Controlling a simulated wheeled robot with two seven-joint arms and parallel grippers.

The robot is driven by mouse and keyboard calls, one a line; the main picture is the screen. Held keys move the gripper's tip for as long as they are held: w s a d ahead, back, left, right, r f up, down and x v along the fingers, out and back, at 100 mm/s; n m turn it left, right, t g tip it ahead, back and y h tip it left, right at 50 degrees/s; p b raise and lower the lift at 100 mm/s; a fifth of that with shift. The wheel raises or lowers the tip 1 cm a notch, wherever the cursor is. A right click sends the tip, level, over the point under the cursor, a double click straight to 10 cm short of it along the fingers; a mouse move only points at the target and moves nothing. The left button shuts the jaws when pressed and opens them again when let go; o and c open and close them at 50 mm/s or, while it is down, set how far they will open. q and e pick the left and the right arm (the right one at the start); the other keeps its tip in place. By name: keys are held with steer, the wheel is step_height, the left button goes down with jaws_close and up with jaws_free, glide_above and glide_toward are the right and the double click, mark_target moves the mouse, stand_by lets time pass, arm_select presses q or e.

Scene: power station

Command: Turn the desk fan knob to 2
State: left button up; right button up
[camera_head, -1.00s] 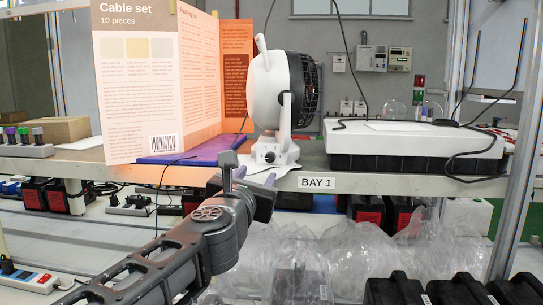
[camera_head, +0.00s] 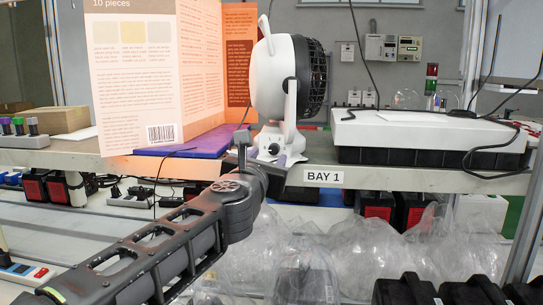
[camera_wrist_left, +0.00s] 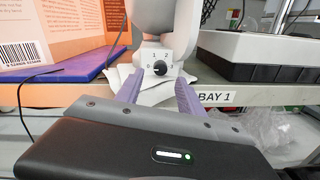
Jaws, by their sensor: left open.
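The white desk fan (camera_head: 278,80) with a black grille stands near the shelf's front edge. Its dark knob (camera_head: 274,149) is on the base. In the left wrist view the knob (camera_wrist_left: 160,70) sits on a plate with numbers around it; its light mark appears to point left, towards 0, though it is small. My left gripper (camera_head: 266,163) is just in front of the fan base in the head view, partly hidden by its own wrist. In the left wrist view its purple fingers (camera_wrist_left: 160,88) are open, one on each side below the knob, with nothing between them. My right gripper is not in view.
A white-topped case (camera_head: 425,128) with a black cable is to the right. The shelf edge (camera_head: 400,180) carries a BAY 1 label. Clear plastic bags lie below.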

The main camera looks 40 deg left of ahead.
mark_target(273, 151)
arm_select(q)
steer(key=x, duration=0.4)
steer(key=shift+w+a, duration=0.15)
steer(key=shift+w, duration=0.15)
steer(key=shift+c, duration=0.3)
jaws_close()
